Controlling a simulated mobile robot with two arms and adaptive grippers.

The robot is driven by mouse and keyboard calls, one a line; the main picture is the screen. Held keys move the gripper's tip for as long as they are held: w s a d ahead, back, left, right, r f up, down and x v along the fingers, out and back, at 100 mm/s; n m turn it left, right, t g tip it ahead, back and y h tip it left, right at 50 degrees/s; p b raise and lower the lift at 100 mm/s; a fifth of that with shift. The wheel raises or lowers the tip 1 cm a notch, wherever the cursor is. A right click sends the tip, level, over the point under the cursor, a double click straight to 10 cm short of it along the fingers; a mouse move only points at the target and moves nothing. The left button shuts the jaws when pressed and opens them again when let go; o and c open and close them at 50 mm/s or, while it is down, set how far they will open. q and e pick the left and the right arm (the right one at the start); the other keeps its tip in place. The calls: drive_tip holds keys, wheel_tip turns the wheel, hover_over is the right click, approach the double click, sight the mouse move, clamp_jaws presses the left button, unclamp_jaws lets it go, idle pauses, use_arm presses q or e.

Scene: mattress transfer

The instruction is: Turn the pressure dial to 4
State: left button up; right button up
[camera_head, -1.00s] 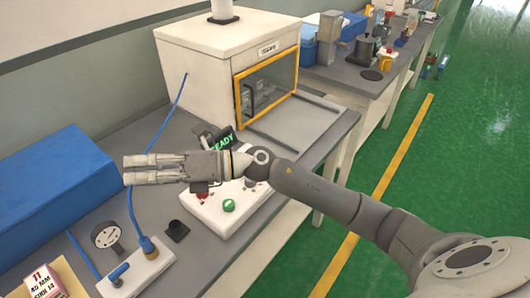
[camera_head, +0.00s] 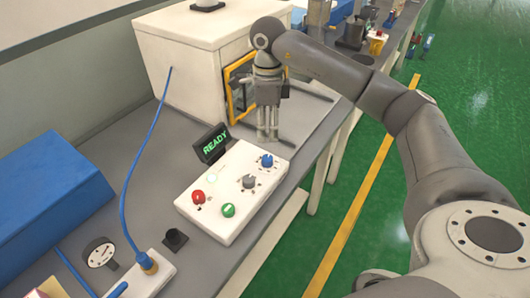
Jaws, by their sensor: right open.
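A white control box (camera_head: 222,229) lies on the grey bench. It carries a blue knob (camera_head: 266,160) at its far right, a grey knob (camera_head: 249,182) nearer, a green button (camera_head: 228,210) and a red button (camera_head: 198,197). I cannot read the knob labels or settings, or tell which is the pressure dial. A small black display (camera_head: 211,143) behind the box reads READY in green. My right gripper (camera_head: 267,137) points down just beyond the blue knob, open and empty, apart from the knobs. My left gripper is out of view.
A white cabinet (camera_head: 190,62) with a yellow-framed window stands behind the gripper. A blue case (camera_head: 50,205) is at the left. A round gauge (camera_head: 100,253) and a blue hose (camera_head: 133,180) are at the front left. The bench's right edge borders green floor.

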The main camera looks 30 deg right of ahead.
sight(267, 158)
drive_tip(key=f, duration=0.3)
drive_tip(key=f+p, duration=0.1)
drive_tip(key=f, duration=0.3)
drive_tip(key=f+p, duration=0.1)
drive_tip(key=f, duration=0.2)
drive_tip(key=shift+s+a+f, duration=0.2)
drive_tip(key=shift+s+f, duration=0.05)
drive_tip(key=shift+f, duration=0.05)
drive_tip(key=c, duration=1.1)
drive_tip(key=shift+o, duration=0.2)
